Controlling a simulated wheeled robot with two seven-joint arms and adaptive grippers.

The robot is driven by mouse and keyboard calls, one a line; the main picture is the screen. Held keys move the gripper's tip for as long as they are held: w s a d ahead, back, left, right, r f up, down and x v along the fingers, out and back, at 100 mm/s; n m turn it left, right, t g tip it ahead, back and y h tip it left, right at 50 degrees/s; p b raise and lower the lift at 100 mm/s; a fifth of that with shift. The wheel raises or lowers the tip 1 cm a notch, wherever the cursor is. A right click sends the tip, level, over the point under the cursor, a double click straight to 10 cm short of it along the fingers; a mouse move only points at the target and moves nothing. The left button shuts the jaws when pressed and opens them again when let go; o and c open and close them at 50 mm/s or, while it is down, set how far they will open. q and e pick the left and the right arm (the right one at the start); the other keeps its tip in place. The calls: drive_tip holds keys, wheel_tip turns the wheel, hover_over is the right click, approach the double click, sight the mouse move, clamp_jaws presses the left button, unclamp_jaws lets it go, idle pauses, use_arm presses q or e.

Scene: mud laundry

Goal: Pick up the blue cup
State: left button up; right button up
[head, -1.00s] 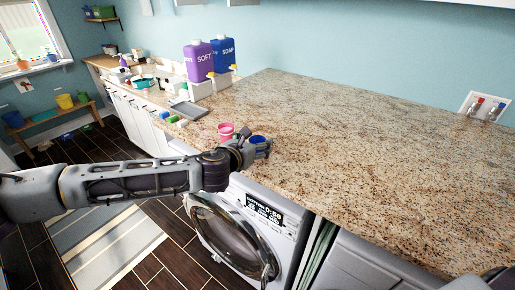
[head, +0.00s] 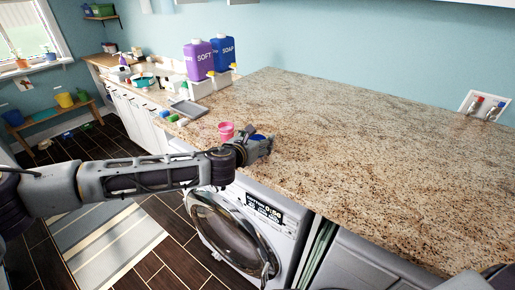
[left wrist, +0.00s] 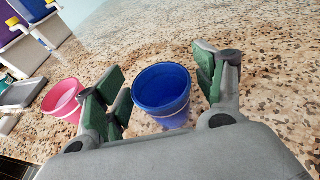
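The blue cup (left wrist: 162,92) stands upright on the granite counter in the left wrist view. It sits between the two green-padded fingers of my left gripper (left wrist: 160,95), which is open, with a visible gap on the cup's right side. In the head view only a bit of the blue cup (head: 258,137) shows behind my left gripper (head: 262,148), at the counter's front edge.
A pink cup (head: 226,131) stands just left of the blue cup, close to my left gripper. Purple (head: 199,61) and blue (head: 222,54) bottles stand farther back, by a grey tray (head: 188,110). The counter (head: 370,150) to the right is clear. A washer (head: 240,225) is below.

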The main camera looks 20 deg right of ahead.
use_arm(q)
drive_tip(key=c, duration=0.7)
drive_tip(key=shift+r, duration=0.2)
drive_tip(key=shift+r, duration=4.85)
